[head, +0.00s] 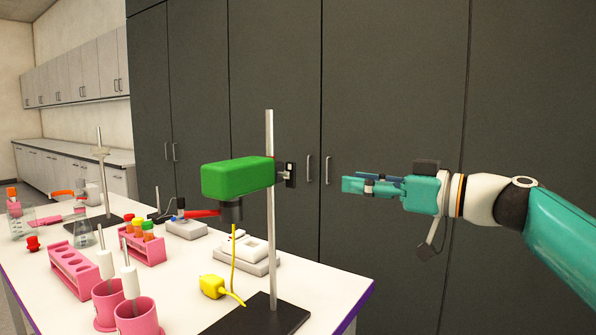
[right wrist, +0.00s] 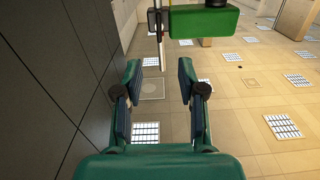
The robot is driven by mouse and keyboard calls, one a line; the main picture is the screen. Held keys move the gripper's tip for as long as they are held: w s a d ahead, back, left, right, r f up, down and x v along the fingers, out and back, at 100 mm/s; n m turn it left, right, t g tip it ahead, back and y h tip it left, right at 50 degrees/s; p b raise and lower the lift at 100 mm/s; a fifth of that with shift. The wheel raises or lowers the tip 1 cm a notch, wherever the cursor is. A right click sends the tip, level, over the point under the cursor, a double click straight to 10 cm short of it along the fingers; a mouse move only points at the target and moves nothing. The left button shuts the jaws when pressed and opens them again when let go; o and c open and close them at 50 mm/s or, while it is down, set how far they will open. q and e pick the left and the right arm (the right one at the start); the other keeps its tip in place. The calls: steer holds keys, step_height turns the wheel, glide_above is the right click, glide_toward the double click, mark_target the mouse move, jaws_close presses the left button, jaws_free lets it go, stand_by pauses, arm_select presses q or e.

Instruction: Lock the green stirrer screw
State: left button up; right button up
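The green stirrer (head: 238,177) is mounted on an upright metal rod (head: 270,215) above the table. A dark clamp block (head: 290,174) with a small fitting sits just right of the rod; the screw itself is too small to make out clearly. My right gripper (head: 352,185) is to the right of the clamp, at about its height, pointing left and apart from it. In the right wrist view my right gripper (right wrist: 159,68) is open and empty, with the stirrer (right wrist: 203,22) and rod ahead at the top. My left gripper is not in view.
The white table (head: 335,288) bears a pink test tube rack (head: 72,270), pink cups (head: 138,318), a yellow plug (head: 212,286) with a cord and a white device (head: 247,257). Dark cabinets (head: 395,85) stand behind. The space between my right gripper and the clamp is clear.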

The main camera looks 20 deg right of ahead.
mark_target(295, 173)
steer(key=p+x, duration=0.3)
steer(key=x, duration=0.8)
steer(key=shift+w+a, duration=0.25)
steer(key=shift+w, duration=0.05)
steer(key=shift+w+a+p, duration=0.4)
steer(key=shift+w+a, duration=0.05)
steer(key=shift+w, duration=0.15)
steer(key=shift+c, duration=0.2)
jaws_close()
